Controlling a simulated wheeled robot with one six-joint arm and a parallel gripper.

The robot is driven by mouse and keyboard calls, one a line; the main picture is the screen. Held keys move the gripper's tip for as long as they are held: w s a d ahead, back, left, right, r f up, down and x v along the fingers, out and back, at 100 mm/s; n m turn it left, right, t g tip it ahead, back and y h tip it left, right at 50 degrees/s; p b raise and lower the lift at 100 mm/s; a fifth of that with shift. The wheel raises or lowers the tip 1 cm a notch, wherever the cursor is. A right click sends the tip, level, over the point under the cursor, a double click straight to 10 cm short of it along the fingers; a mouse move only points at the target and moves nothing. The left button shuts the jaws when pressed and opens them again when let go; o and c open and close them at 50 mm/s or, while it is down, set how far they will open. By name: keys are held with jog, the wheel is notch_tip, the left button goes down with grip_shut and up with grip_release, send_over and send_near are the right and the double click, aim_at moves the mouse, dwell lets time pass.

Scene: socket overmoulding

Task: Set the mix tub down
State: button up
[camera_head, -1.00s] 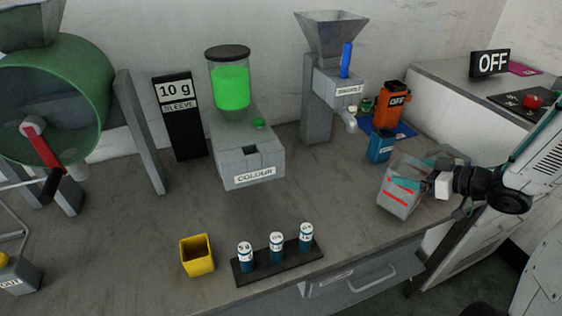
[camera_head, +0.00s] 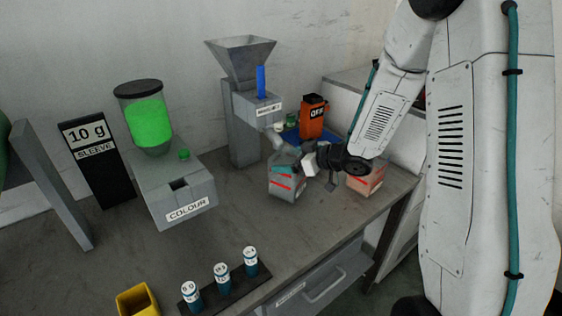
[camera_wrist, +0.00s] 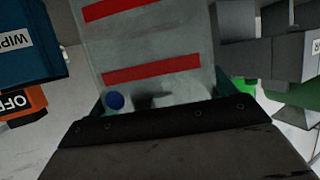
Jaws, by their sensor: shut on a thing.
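The mix tub (camera_head: 287,186) is a grey see-through tub with red stripes. It is upright or nearly so, just in front of the spout of the grey hopper machine. My gripper (camera_head: 291,170) is shut on it from the right, with teal fingers at its sides. In the wrist view the tub (camera_wrist: 150,45) fills the upper middle, with two red bands and a blue dot near the gripper. I cannot tell whether its base touches the bench.
A pinkish striped container (camera_head: 369,178) stands behind my wrist on the right. The hopper machine (camera_head: 242,130) and an orange OFF box (camera_head: 312,117) are behind. A colour dispenser (camera_head: 178,187) and a rack (camera_head: 225,288) of vials are left. The bench (camera_head: 300,222) in front is clear.

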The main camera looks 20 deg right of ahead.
aim_at(276, 161)
jog(key=shift+w+a, duration=1.1)
jog(key=shift+w, duration=0.1)
jog(key=shift+s+d+f, duration=0.15)
jog(key=shift+d+f, duration=0.05)
jog(key=shift+f, duration=0.65)
